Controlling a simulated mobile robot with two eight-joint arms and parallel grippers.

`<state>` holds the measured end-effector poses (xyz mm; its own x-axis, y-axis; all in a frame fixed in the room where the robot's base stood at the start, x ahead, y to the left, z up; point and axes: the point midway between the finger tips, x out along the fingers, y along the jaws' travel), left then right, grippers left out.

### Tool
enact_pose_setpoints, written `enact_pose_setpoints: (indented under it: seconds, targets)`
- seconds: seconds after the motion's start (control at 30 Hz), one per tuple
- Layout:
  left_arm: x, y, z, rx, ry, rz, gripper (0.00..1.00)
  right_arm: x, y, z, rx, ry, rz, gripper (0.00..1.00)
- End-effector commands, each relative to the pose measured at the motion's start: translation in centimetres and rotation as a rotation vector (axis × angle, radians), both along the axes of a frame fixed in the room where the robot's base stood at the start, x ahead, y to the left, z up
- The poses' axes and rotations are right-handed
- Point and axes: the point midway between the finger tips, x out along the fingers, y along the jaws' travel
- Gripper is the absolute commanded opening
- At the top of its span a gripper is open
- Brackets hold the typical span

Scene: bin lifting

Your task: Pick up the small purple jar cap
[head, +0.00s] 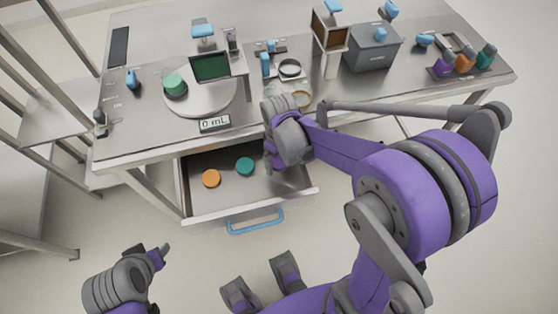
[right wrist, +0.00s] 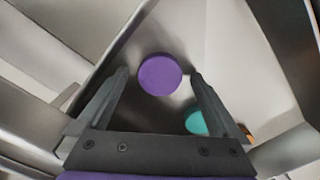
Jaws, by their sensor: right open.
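The small purple jar cap (right wrist: 160,75) lies in the open drawer, near a corner, in the right wrist view. It sits between the fingertips of my right gripper (right wrist: 157,80), which is open, with a small gap on each side. In the head view my right gripper (head: 272,163) points down into the right part of the drawer (head: 215,205), and the purple cap is hidden behind it. My left gripper (head: 158,256) is at the lower left, away from the table; its jaws are not clear.
A teal cap (head: 244,166) and an orange cap (head: 211,178) lie in the drawer; the teal one also shows in the right wrist view (right wrist: 199,122). The drawer has a blue handle (head: 256,222). The table (head: 145,135) above it holds a scale (head: 200,100) and a grey box (head: 372,55).

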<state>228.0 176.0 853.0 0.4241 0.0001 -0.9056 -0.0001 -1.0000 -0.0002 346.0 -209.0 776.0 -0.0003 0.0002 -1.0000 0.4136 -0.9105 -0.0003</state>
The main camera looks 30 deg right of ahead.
Motion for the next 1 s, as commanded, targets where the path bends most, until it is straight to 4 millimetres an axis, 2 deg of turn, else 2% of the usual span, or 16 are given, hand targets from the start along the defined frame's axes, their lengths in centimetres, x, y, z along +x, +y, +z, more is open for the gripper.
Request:
enact_pose_setpoints:
  seconds: [0.2,0.67,1.0]
  targets:
    - [0.00,0.00,0.02,0.000,0.000,0.000,0.50,0.00,0.01,-0.01,0.000,0.000,0.000,0.98]
    - [0.00,0.00,0.02,0.000,0.000,0.000,0.50,-0.01,0.00,0.01,0.000,0.000,0.000,0.15]
    - [0.02,0.00,0.13,0.000,0.000,0.000,0.50,-0.03,0.01,0.49,0.000,0.000,0.000,0.15]
